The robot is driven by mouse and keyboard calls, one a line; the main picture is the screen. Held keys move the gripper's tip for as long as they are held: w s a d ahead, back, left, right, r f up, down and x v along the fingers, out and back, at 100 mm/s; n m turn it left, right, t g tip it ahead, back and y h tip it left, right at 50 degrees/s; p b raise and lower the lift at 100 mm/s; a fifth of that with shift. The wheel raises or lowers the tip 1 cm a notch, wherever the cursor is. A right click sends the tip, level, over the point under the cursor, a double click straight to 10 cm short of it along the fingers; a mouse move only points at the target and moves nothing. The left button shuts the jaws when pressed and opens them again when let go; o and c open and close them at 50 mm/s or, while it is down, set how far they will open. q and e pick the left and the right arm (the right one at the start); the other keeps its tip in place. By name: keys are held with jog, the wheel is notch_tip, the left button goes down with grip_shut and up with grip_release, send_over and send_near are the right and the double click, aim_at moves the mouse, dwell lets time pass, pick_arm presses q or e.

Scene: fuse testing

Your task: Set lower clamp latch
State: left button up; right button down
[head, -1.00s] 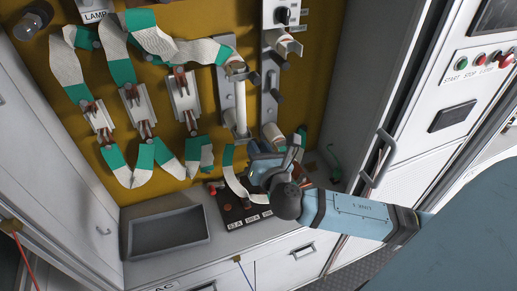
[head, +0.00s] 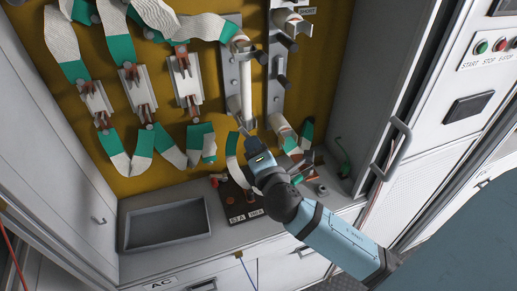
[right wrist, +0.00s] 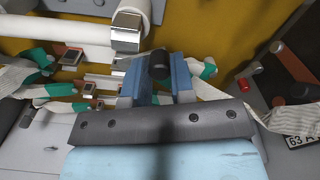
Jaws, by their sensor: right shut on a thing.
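A long white fuse tube (head: 246,92) stands upright in the left metal holder (head: 231,82) on the mustard back panel. The tube also shows in the right wrist view (right wrist: 60,30), with a shiny metal end cap (right wrist: 128,30). My right gripper (head: 247,138) is at the lower end of this holder, from below, and its hand hides much of the lower clamp. In the right wrist view its blue fingers (right wrist: 163,80) are shut on a dark, round-ended latch handle (right wrist: 158,64), just beside the end cap. My left gripper is not in view.
Smaller clamps with white-and-green straps (head: 118,50) fill the panel's left. A second metal holder (head: 277,75) stands close right. Below are a grey tray (head: 165,228) and a dark terminal block (head: 238,207). A cabinet handle (head: 392,150) juts out at right.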

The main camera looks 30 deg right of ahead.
jog(key=shift+w+a+f+m+b, duration=0.15)
jog(key=shift+a+m+b, duration=0.2)
jog(key=shift+m, duration=0.65)
jog(key=shift+a+f+m+b, duration=0.1)
jog(key=shift+a+m+b, duration=0.2)
jog(key=shift+m, duration=0.7)
jog(key=shift+a, duration=0.1)
jog(key=c, duration=1)
grip_release()
jog(key=shift+o, duration=0.2)
jog(key=b+v, duration=0.3)
jog(key=v, duration=0.9)
